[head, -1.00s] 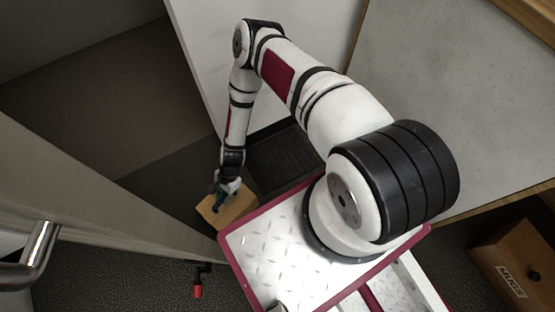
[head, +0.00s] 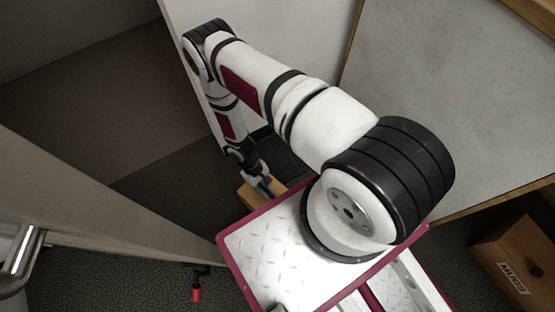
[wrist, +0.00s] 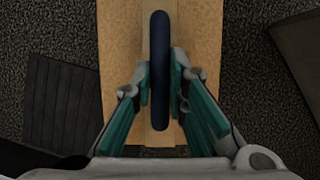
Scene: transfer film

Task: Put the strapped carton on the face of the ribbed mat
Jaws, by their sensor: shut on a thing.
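The strapped carton (head: 249,197) is a tan box low down beside my base in the head view. In the wrist view the carton (wrist: 202,35) fills the middle, with a dark blue handle-like loop (wrist: 159,70) along its top. My gripper (wrist: 161,88) is shut on this loop, one teal-padded finger on each side. It also shows in the head view (head: 264,184). The dark ribbed mat (head: 284,154) lies just beyond the carton, partly hidden by my arm. I cannot tell the carton's height.
A pale door or panel (head: 90,200) with a metal handle (head: 22,250) stands at left. A white wall panel (head: 185,60) rises behind the mat. A box marked MUGS (head: 515,262) is at the lower right. Dark speckled floor (wrist: 250,120) shows beside the carton.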

